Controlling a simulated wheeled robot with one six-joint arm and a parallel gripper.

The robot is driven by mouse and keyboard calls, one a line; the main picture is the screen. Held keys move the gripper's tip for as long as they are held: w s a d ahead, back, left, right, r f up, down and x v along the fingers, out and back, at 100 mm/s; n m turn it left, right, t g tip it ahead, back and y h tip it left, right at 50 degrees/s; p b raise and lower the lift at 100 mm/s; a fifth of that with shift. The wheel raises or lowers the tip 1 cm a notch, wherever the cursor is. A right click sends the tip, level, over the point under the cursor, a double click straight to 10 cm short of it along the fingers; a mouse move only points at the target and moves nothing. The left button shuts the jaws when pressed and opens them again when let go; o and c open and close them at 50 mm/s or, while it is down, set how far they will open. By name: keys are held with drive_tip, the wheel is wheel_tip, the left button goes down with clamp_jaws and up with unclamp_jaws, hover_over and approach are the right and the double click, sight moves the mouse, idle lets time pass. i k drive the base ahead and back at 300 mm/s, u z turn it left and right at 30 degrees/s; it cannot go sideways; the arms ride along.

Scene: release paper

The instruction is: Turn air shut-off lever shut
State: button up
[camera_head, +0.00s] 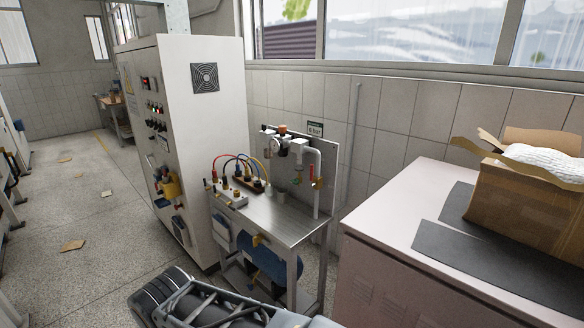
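A grey metal bench (285,222) stands in the middle, with an upright back panel (329,160). On the panel, a white air pipe (317,203) bends down at the right. A small red handle (311,172) and a brass-yellow fitting (318,184) sit by this pipe; they look like the shut-off valve, but they are too small to tell the lever's exact angle. My arm (205,307) shows at the bottom edge, well in front of the bench and apart from it. No gripper fingertips can be made out.
A tall grey control cabinet (214,130) stands left of the bench. A pale cabinet (388,205) at the right bears a dark mat (480,258) and an open cardboard box (525,200). A blue tank (268,262) is under the bench. The floor (95,250) at left is mostly clear.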

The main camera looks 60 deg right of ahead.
sight(312, 185)
drive_tip(key=z, duration=0.5)
drive_tip(key=i, duration=1)
drive_tip(key=z, duration=1.15)
drive_tip(key=i, duration=0.35)
drive_tip(key=z, duration=0.3)
